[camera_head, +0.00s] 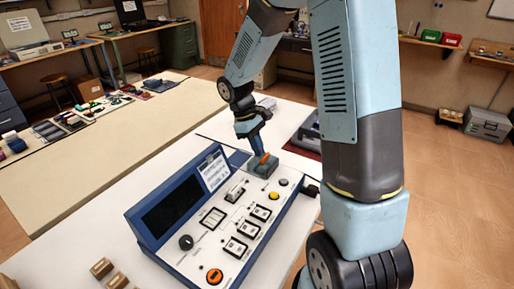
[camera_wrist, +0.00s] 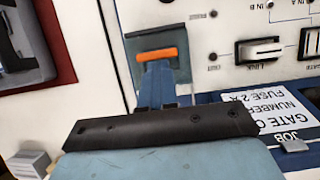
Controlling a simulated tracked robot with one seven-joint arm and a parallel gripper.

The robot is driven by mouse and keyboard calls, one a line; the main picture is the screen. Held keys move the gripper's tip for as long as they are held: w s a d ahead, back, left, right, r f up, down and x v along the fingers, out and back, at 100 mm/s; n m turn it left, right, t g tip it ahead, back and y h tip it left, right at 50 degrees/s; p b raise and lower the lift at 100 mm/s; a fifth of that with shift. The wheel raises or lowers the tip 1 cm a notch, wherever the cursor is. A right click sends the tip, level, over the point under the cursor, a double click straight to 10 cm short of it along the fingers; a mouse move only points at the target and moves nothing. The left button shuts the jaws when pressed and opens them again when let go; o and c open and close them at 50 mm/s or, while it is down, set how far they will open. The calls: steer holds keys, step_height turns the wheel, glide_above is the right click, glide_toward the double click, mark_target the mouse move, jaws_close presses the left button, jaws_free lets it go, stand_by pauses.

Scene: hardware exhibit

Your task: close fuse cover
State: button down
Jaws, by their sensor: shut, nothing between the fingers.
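The fuse cover, a blue-grey lid (camera_head: 262,168) with an orange bar, is at the far end of the console's sloped white panel (camera_head: 203,237). In the wrist view the cover (camera_wrist: 183,66) looks square, with its orange bar (camera_wrist: 170,53) across it. It lies over the panel; whether it is fully seated I cannot tell. My gripper (camera_head: 262,152) is shut and empty, pointing down at the cover. In the wrist view its narrow blue fingertips (camera_wrist: 157,72) reach the orange bar from below and overlap it; contact is not clear. What lies under the cover is hidden.
The console has a dark screen (camera_head: 172,208), switches, a yellow button (camera_head: 274,196) and an orange-ringed knob (camera_head: 214,276). Small wooden blocks (camera_head: 102,268) lie at the near left. A dark device on a red mat (camera_wrist: 58,48) is beside the console. The left table top is largely clear.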

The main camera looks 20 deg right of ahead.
steer(key=shift+s+d+f, duration=0.2)
steer(key=shift+w+a, duration=0.2)
steer(key=w+a, duration=0.1)
steer(key=w+a+r, duration=0.1)
steer(key=w, duration=0.1)
steer(key=shift+w+a, duration=0.1)
steer(key=shift+a, duration=0.3)
steer(key=w+a+r, duration=0.5)
steer(key=w+r, duration=0.1)
steer(key=r, duration=0.3)
steer(key=x, duration=1)
steer(key=shift+a, duration=0.2)
steer(key=shift+s+d, duration=0.8)
steer(key=shift+s+d+f, duration=0.1)
steer(key=shift+s+d, duration=0.5)
steer(key=shift+s, duration=0.05)
